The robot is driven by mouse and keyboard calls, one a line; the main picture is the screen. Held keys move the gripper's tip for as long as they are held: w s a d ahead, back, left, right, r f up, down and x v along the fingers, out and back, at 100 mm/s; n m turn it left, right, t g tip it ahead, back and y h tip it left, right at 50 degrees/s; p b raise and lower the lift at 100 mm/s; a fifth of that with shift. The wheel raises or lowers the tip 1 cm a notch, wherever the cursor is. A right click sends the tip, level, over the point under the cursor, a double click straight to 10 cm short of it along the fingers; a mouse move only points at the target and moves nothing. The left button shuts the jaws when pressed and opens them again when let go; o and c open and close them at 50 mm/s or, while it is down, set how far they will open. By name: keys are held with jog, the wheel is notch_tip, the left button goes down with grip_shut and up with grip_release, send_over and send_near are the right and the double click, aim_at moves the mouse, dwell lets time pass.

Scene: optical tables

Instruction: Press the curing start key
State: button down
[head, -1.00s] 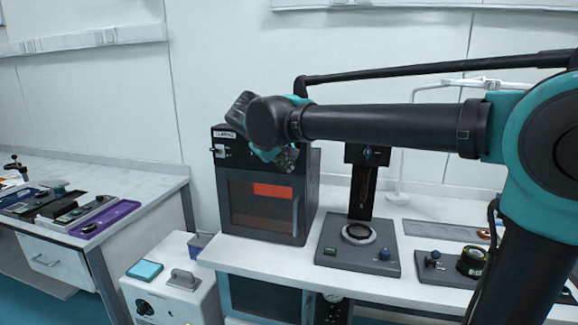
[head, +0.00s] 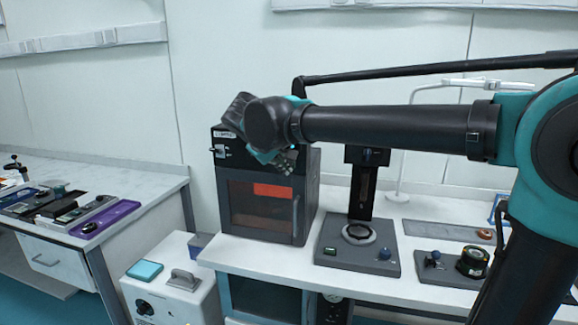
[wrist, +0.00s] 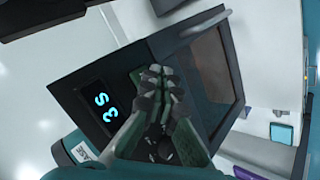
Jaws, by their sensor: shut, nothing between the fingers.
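The curing oven (head: 262,220) is a dark box with a window, a red label and a vertical handle, standing on the white bench. My gripper (head: 287,163) is at the upper front of the oven. In the wrist view, my gripper (wrist: 157,72) is shut and empty, with its fingertips over the oven's front panel. Beside the fingers, the panel's display (wrist: 100,106) glows cyan with "3 S". I cannot make out the start key; the fingers cover part of the panel. Whether the fingertips touch the panel cannot be told.
A dark stand with a ring (head: 358,233) is on the bench right of the oven. A small device with a blue knob (head: 435,256) is farther right. A white cabinet with a grey handle (head: 184,279) stands at lower left. A side table (head: 150,185) holds a purple tray.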

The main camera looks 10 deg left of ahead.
jog(key=s, duration=0.5)
jog(key=shift+a, duration=0.15)
dwell(0.3)
dwell(0.4)
